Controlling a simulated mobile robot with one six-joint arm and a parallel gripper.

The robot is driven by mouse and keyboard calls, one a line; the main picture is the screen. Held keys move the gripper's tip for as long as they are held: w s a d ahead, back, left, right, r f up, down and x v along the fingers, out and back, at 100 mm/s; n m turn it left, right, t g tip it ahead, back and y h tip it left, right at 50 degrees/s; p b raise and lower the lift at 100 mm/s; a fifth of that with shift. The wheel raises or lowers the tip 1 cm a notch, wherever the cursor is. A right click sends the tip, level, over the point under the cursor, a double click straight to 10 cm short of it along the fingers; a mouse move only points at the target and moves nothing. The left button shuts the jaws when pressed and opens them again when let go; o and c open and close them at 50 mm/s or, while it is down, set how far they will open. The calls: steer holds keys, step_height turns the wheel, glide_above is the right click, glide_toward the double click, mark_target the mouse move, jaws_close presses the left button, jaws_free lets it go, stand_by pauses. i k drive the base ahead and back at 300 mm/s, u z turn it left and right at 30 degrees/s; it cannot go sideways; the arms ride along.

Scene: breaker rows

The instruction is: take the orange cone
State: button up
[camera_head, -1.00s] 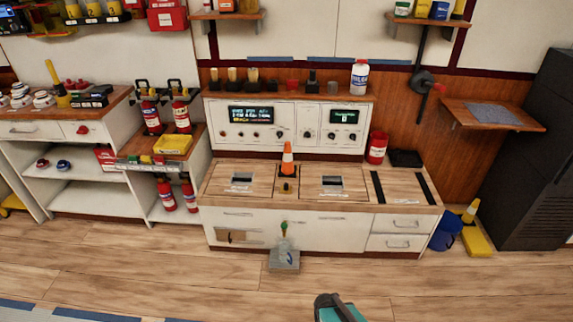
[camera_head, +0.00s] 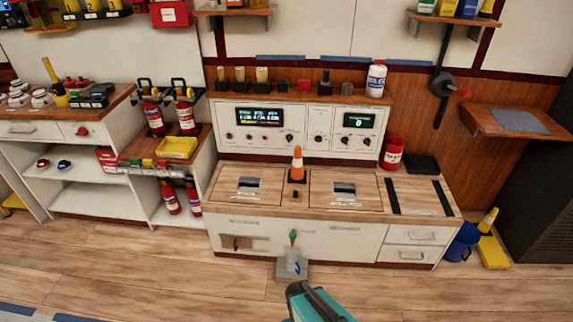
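The orange cone (camera_head: 297,163), with a white band and a dark base, stands upright on the wooden top of the white counter (camera_head: 295,240). It is between two inset panels and just in front of the control console. A small black and yellow piece (camera_head: 296,196) is in front of it. Only a teal and black part of my arm shows at the bottom edge, well short of the counter. My gripper's fingers do not show, so I cannot see whether they are open or shut.
A grey block with a clear item (camera_head: 291,265) is in front of the counter. A red canister (camera_head: 392,153) and a black tray (camera_head: 421,164) are on the counter's right. Fire extinguishers (camera_head: 187,118) are at left. A yellow wet-floor-like piece (camera_head: 492,250) lies at right. The near wooden floor is open.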

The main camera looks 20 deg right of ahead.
mark_target(296, 174)
steer(key=u, duration=0.5)
steer(key=i, duration=1.05)
steer(key=u, duration=0.1)
